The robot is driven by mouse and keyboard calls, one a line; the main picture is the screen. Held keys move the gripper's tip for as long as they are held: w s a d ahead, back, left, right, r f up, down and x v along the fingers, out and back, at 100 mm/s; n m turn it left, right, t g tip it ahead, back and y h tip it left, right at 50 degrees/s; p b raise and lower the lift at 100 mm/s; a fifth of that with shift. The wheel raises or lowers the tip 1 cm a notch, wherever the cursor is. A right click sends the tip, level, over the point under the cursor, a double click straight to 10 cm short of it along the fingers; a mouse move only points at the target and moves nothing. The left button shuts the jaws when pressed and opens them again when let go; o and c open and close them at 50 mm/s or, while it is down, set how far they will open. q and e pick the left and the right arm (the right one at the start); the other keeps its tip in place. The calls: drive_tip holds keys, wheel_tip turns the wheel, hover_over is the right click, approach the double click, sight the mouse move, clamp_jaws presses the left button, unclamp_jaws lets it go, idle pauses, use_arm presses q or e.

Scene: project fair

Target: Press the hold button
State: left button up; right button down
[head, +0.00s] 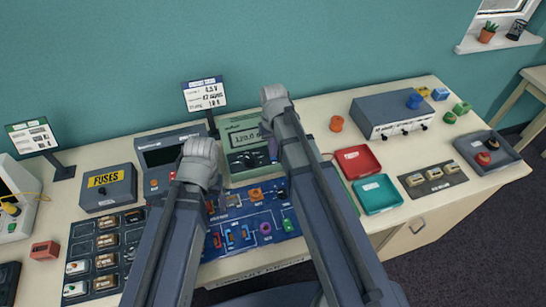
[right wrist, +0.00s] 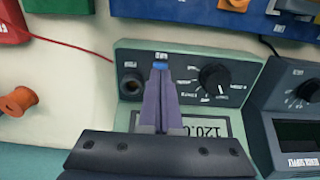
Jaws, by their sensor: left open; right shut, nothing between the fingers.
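The green meter (head: 243,135) stands at the back of the table, with a lit display and dark knobs on its front. In the right wrist view the meter (right wrist: 185,57) appears upside down, with a small blue button (right wrist: 160,65) under a label too small to read surely, between a socket and a black knob (right wrist: 213,78). My right gripper (right wrist: 161,72) is shut and empty, its tips at the blue button and partly covering it; I cannot tell whether they touch. In the head view my left gripper (head: 211,204) is mostly hidden by its wrist, over the blue board; it is open.
A dark power supply (head: 168,151) stands close to the left of the meter. The blue circuit board (head: 245,238) lies in front. Red (head: 357,161) and teal (head: 377,194) trays lie to the right. An orange spool (right wrist: 18,101) is beside the meter.

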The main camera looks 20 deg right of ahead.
use_arm(q)
drive_tip(key=shift+f+b, duration=0.45)
drive_tip(key=shift+f, duration=0.05)
use_arm(e)
drive_tip(key=shift+f, duration=0.5)
drive_tip(key=shift+r, duration=0.1)
use_arm(q)
wheel_tip(320, 180, up, 10)
drive_tip(key=p, duration=1)
use_arm(e)
wheel_tip(320, 180, up, 10)
use_arm(q)
wheel_tip(320, 180, down, 7)
drive_tip(key=b, duration=0.6)
drive_tip(key=shift+r+b, duration=0.15)
drive_tip(key=shift+b, duration=0.2)
use_arm(e)
drive_tip(key=s+a+f+n, duration=0.1)
drive_tip(key=s+a+f, duration=0.1)
drive_tip(key=s+a, duration=0.1)
drive_tip(key=s+a+f+n, duration=0.1)
drive_tip(key=s+a+f, duration=0.1)
drive_tip(key=s, duration=0.4)
drive_tip(key=s+a+f+n+h, duration=0.1)
drive_tip(key=s+a+f, duration=0.1)
drive_tip(key=s+a, duration=0.3)
drive_tip(key=shift+a+f, duration=0.1)
drive_tip(key=shift+f, duration=0.25)
drive_tip(key=shift+s+a, duration=0.1)
drive_tip(key=shift+s, duration=0.1)
